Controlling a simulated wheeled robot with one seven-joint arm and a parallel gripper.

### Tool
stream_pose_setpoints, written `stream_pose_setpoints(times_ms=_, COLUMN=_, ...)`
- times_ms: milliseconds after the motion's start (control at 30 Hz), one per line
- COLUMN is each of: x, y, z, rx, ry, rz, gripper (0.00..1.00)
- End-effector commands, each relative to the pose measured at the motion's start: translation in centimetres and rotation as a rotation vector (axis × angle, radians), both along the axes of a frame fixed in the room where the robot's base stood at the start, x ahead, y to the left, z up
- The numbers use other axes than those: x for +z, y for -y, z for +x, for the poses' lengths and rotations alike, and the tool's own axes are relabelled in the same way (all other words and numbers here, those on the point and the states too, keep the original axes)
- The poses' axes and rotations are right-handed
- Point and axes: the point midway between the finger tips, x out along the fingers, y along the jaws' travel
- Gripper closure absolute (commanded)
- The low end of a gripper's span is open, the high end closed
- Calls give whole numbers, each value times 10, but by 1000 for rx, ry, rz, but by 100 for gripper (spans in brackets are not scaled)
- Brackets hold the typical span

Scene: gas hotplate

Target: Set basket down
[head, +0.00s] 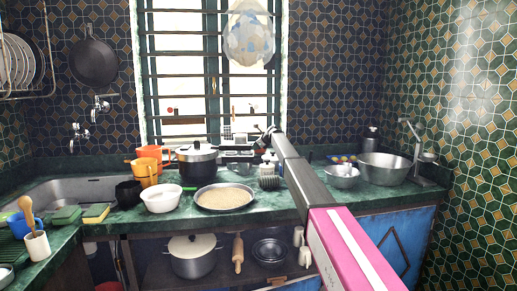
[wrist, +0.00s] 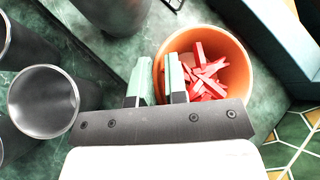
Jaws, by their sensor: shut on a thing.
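An orange round basket (wrist: 237,62) holds several red stick-like pieces (wrist: 204,78) in the wrist view. My gripper (wrist: 159,64) is shut on the basket's near-left wall, with one finger inside the rim and one outside. Green marble shows around the basket, but I cannot tell whether its bottom touches the surface. In the head view my arm reaches away over the counter (head: 110,222), and my gripper is small and dark near the window. I cannot make out the basket there.
In the wrist view dark metal cups (wrist: 45,102) stand at the left and a blue-grey block (wrist: 275,30) at the upper right. In the head view a pan (head: 224,198), a white bowl (head: 161,198), a pot (head: 196,165) and a metal bowl (head: 383,168) crowd the counter.

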Motion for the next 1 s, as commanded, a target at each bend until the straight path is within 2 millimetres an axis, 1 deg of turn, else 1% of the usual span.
stream_pose_setpoints(times_ms=67, x=-4, y=-3, z=-1, rx=0, ry=0, rz=1, gripper=100)
stream_pose_setpoints(times_ms=333, x=-5, y=-3, z=-1, rx=-1, ry=1, rz=1, gripper=100)
stream_pose_setpoints(times_ms=367, x=-5, y=-3, z=-1, rx=-1, ry=1, rz=0, gripper=80)
stream_pose_setpoints(times_ms=400, x=-5, y=-3, z=-1, rx=-1, ry=1, rz=0, gripper=67)
stream_pose_setpoints(times_ms=433, x=-5, y=-3, z=-1, rx=-1, ry=1, rz=0, gripper=61)
stream_pose_setpoints(times_ms=767, x=-4, y=-2, z=0, rx=-1, ry=1, rz=1, gripper=61)
stream_pose_setpoints(times_ms=867, x=-1, y=1, z=-3, rx=-1, ry=1, rz=0, gripper=61)
stream_pose_setpoints(times_ms=1000, x=7, y=11, z=-10, rx=-1, ry=2, rz=1, gripper=61)
